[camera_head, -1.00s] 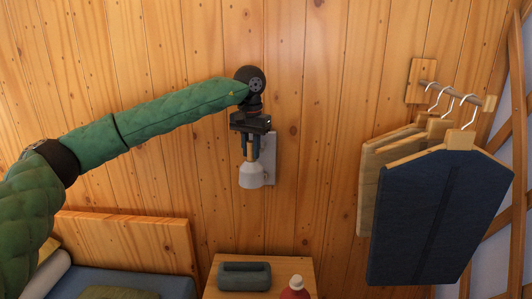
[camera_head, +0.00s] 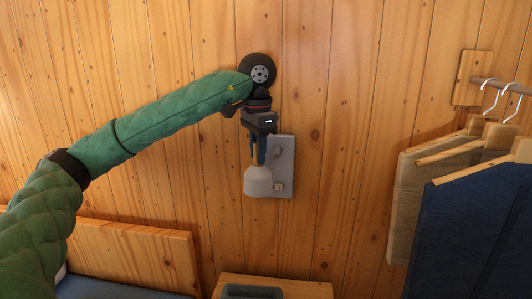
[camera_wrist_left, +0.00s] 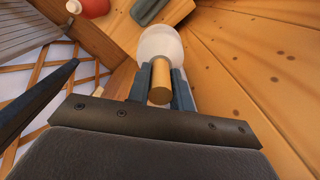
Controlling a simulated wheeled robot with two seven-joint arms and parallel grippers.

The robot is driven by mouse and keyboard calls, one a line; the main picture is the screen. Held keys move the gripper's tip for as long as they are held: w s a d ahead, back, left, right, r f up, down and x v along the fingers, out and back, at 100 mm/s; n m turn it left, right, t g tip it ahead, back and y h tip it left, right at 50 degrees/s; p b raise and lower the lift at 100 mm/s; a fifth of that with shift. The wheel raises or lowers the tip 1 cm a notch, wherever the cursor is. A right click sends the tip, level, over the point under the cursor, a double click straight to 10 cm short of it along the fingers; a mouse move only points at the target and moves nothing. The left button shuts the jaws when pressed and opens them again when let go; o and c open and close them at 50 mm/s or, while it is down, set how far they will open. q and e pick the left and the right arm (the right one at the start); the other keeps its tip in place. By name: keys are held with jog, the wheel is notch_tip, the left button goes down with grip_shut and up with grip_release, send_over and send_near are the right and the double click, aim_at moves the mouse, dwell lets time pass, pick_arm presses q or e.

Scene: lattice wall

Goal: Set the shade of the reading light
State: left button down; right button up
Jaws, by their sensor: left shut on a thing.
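The reading light is a white, bell-shaped shade (camera_head: 258,182) beside a grey wall plate (camera_head: 284,160) on the plank wall. The shade hangs with its wide end down. In the left wrist view the shade (camera_wrist_left: 160,42) shows beyond the fingers, with a tan cylindrical neck (camera_wrist_left: 160,85) at its near end. My left gripper (camera_head: 259,155) points down from above, its fingers on both sides of that neck. It also shows in the left wrist view (camera_wrist_left: 161,88), shut on the neck. My right gripper is in neither view.
A bed with a wooden headboard (camera_head: 135,255) is at lower left. A small wooden table (camera_head: 310,289) with a grey object (camera_head: 252,292) stands below the light. Clothes hang from a wall peg (camera_head: 490,82) at right. The wall between light and clothes is clear.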

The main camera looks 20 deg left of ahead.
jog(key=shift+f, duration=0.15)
pick_arm(q)
jog(key=c, duration=1.3)
grip_release()
jog(key=shift+o, duration=0.2)
notch_tip(320, 180, up, 6)
jog(key=shift+f, duration=0.2)
jog(key=shift+r, duration=1.1)
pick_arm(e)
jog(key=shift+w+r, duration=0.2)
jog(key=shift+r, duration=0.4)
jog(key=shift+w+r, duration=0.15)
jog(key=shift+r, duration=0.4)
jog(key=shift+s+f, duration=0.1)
